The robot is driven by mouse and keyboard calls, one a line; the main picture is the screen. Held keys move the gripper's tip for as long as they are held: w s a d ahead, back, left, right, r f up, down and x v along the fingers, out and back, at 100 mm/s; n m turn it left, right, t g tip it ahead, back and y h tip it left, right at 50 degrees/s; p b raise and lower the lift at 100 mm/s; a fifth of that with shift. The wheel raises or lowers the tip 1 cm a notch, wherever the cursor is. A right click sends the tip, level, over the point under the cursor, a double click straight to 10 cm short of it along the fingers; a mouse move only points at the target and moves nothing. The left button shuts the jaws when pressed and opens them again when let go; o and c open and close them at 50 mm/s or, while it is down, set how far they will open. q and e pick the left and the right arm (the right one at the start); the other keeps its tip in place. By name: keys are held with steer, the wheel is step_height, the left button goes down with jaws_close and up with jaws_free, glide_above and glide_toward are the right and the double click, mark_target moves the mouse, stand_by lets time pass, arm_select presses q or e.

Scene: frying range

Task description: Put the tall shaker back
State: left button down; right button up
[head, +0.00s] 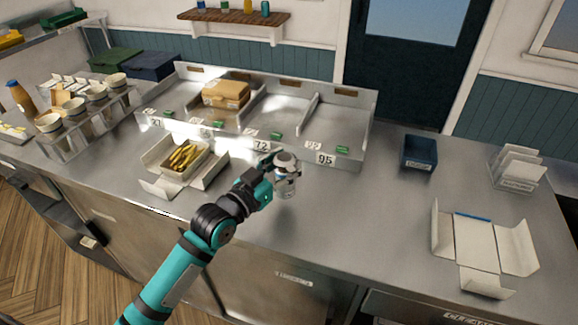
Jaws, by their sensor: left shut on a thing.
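The tall shaker (287,182) has a silvery, partly clear body and a pale domed top. It is roughly upright in front of the numbered metal bays, near the 95 label. My left gripper (276,176) is shut on it from the left side. Whether its base touches the counter is hard to tell. The fingers are partly hidden by the arm and the shaker. My right gripper is not in view.
The bay rack (340,120) stands behind, with a tan box (226,94) in one bay. An open carton with fries (185,158) is at left. A dark blue bin (419,153), a card holder (518,168) and an open empty carton (476,245) are at right. Counter between is clear.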

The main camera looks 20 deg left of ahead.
arm_select(q)
steer(key=shift+x, duration=0.9)
steer(key=f, duration=0.1)
steer(key=f+p, duration=0.1)
steer(key=f, duration=0.1)
steer(key=shift+a+f, duration=0.2)
steer(key=shift+f, duration=0.1)
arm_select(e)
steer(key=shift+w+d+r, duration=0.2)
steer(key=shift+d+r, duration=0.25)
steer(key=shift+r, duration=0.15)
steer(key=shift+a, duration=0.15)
arm_select(q)
steer(key=shift+f, duration=0.2)
steer(key=c, duration=0.6)
jaws_free()
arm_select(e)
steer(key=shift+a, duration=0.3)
arm_select(q)
steer(key=shift+o, duration=0.2)
